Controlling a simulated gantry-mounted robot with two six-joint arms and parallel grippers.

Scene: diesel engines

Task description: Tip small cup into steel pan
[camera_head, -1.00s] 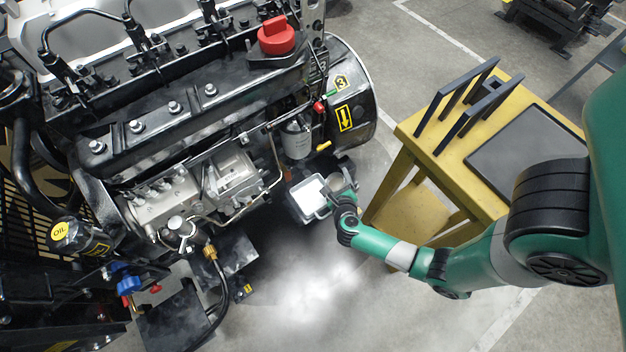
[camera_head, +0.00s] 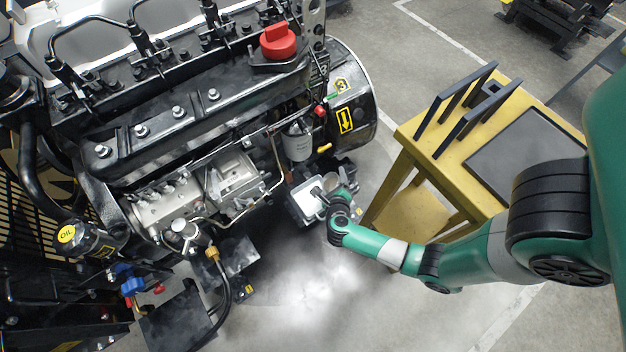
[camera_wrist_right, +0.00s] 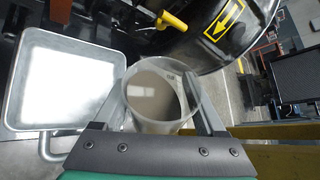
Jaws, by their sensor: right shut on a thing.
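The steel pan (camera_head: 303,205) is a shallow, pale square tray below the engine's right end. It also shows at the left in the right wrist view (camera_wrist_right: 62,125), with a bright inside and a handle at its lower edge. My right gripper (camera_head: 322,196) is at the pan's right side. It is shut on the small cup (camera_wrist_right: 150,127), a clear-walled round cup between the two fingers in the right wrist view. The cup's inside looks grey-brown with a pale reflection; I cannot tell whether this is liquid. In that view the cup is just right of the pan. My left gripper is out of view.
The diesel engine (camera_head: 175,118) fills the left and stands close behind the pan. A yellow stand (camera_head: 440,150) with dark upright plates is to the right, beside my right arm. The floor in front of the pan is clear.

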